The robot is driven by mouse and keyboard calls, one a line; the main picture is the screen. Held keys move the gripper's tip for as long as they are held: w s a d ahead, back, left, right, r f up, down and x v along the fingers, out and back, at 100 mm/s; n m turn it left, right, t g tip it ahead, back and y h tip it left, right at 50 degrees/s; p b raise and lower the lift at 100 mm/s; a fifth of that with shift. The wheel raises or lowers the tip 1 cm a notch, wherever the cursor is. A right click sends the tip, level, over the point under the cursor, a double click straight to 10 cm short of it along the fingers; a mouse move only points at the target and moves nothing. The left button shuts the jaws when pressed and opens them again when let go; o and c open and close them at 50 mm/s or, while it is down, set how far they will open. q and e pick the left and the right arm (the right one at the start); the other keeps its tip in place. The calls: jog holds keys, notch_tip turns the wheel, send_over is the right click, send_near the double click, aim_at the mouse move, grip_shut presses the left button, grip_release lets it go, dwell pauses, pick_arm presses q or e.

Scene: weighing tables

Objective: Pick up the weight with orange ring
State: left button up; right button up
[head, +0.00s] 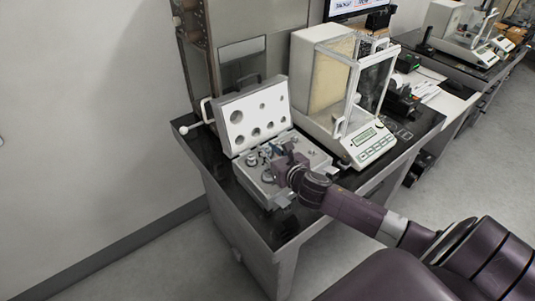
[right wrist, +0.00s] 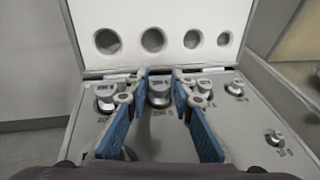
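The open weight case (head: 240,172) lies on the dark bench top with several metal weights in its tray. In the right wrist view, a larger silver weight (right wrist: 160,90) stands between the fingers, with another weight (right wrist: 105,92) to the left and one (right wrist: 203,88) to the right. I cannot clearly make out which weight has the orange ring. My right gripper (right wrist: 160,108) is open over the tray, its blue pads on either side of the middle weight; I cannot tell whether they touch it. The right gripper (head: 284,166) hides part of the tray in the head view. My left gripper is not in view.
The case lid (head: 252,112) stands open behind the tray. A balance with a glass enclosure (head: 358,90) stands close to the right of the case. A small weight (right wrist: 275,137) sits at the tray's right. The wall is at the left.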

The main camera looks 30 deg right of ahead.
jog(key=shift+w, duration=0.2)
grip_shut()
jog(key=shift+r, duration=0.15)
